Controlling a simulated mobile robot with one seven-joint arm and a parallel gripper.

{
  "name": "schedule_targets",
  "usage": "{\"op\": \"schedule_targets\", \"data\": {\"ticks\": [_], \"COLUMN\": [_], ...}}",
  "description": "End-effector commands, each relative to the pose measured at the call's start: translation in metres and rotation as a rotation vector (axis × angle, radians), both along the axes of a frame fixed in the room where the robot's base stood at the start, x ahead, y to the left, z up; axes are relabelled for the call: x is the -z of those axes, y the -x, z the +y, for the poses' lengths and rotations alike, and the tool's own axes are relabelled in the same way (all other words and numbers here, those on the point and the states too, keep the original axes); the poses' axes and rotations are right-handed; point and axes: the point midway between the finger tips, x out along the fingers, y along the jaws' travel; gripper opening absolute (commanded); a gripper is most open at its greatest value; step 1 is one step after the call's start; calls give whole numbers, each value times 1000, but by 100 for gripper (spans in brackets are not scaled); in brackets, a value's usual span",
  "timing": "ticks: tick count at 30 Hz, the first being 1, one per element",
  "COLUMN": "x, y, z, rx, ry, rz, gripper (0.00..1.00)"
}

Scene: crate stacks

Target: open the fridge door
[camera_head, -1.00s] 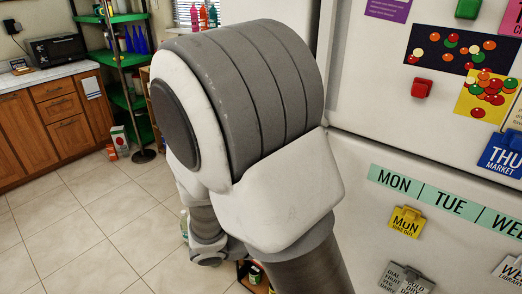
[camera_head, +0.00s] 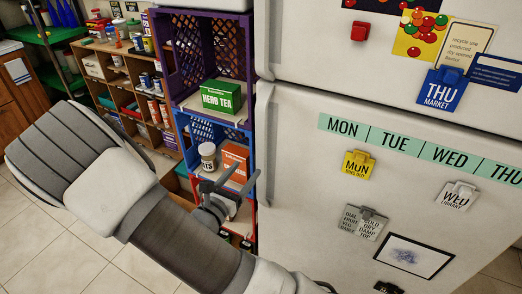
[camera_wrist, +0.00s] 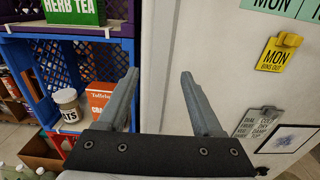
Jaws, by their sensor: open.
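The white fridge has an upper door (camera_head: 310,50) and a lower door (camera_head: 290,210), with a seam between them. Magnets and notes cover both doors. The lower door also fills the right of the wrist view (camera_wrist: 215,60). My gripper (camera_head: 222,190) is open and empty, just left of the lower door's left edge, in front of the crates. In the wrist view, the fingers of my gripper (camera_wrist: 159,76) stand apart with the fridge's left edge between them in the picture. Whether they touch the fridge I cannot tell.
A stack of a purple crate (camera_head: 173,60), a blue crate (camera_head: 190,152) and a red crate stands close left of the fridge. They hold a green herb tea box (camera_head: 222,97), a jar (camera_head: 208,155) and an orange box (camera_head: 235,160). Wooden shelves (camera_head: 115,70) stand further left.

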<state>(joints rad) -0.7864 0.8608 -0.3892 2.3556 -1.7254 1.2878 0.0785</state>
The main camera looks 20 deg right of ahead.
Motion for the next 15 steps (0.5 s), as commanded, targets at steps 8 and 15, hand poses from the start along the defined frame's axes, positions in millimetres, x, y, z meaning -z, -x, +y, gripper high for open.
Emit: {"op": "schedule_targets", "data": {"ticks": [8,15], "x": [0,0], "y": [-37,-58], "z": [-50,-76], "rx": [5,2], "ry": [-1,0], "rz": [-2,0], "gripper": [68,68]}}
